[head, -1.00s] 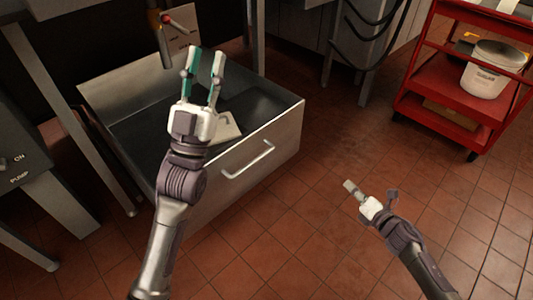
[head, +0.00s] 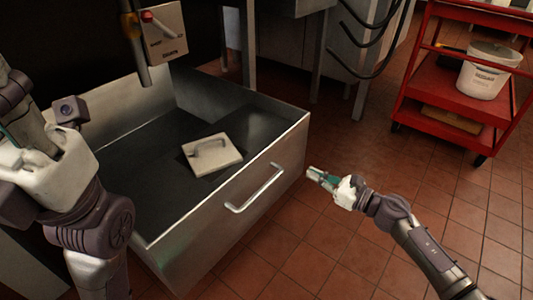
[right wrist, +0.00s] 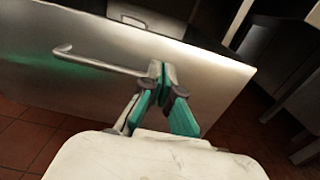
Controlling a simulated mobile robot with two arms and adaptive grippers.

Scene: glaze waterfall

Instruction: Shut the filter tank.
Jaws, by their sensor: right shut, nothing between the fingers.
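The filter tank (head: 219,230) is an open metal drawer-like box standing out from under the counter. A bar handle (head: 256,190) is on its front face. A pale square piece with its own handle (head: 211,154) lies inside on the dark floor. My right gripper (head: 322,178) is shut and empty, just right of the tank's front. In the right wrist view the shut fingertips (right wrist: 160,73) are close to the right end of the handle (right wrist: 103,62); I cannot tell if they touch. My left gripper hand (head: 45,175) is large at the left; its fingers are mostly hidden or cut off.
A red cart (head: 457,90) with a white bucket (head: 489,70) stands at the back right. A pipe and valve with a tag (head: 167,30) hang above the tank's back. Black hoses (head: 365,40) hang nearby. Tiled floor (head: 400,165) is clear at right.

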